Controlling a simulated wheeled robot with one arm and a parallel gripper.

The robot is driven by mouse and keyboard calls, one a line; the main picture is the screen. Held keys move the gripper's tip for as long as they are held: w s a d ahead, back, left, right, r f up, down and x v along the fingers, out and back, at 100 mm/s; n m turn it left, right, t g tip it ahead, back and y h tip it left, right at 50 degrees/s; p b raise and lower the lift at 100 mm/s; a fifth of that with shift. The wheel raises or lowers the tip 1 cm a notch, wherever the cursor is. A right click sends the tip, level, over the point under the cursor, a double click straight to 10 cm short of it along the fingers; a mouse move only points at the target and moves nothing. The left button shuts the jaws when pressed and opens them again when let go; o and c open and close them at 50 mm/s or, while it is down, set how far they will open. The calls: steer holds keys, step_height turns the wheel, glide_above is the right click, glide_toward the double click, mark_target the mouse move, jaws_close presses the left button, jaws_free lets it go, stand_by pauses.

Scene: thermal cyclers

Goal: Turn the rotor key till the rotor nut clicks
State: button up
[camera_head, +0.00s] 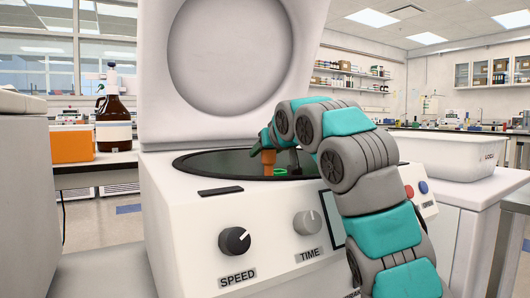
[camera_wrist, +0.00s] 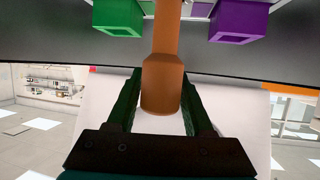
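The rotor key (camera_head: 268,159) is an orange-brown upright piece inside the round bowl of the open centrifuge (camera_head: 192,218). In the wrist view the rotor key (camera_wrist: 162,85) has a thick end and a thinner shaft, and it stands between my two fingers. In the head view my gripper (camera_head: 266,143) reaches over the bowl from the right. The rotor nut is hidden, and I cannot see how the key's far end meets it.
A green holder (camera_wrist: 117,17) and a purple holder (camera_wrist: 238,22) flank the key's shaft. The open lid (camera_head: 232,60) rises behind the bowl. SPEED (camera_head: 235,241) and TIME (camera_head: 307,222) knobs are on the front. A white tub (camera_head: 452,155) stands right, a brown bottle (camera_head: 113,120) left.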

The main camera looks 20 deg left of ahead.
jaws_close()
stand_by(0.8)
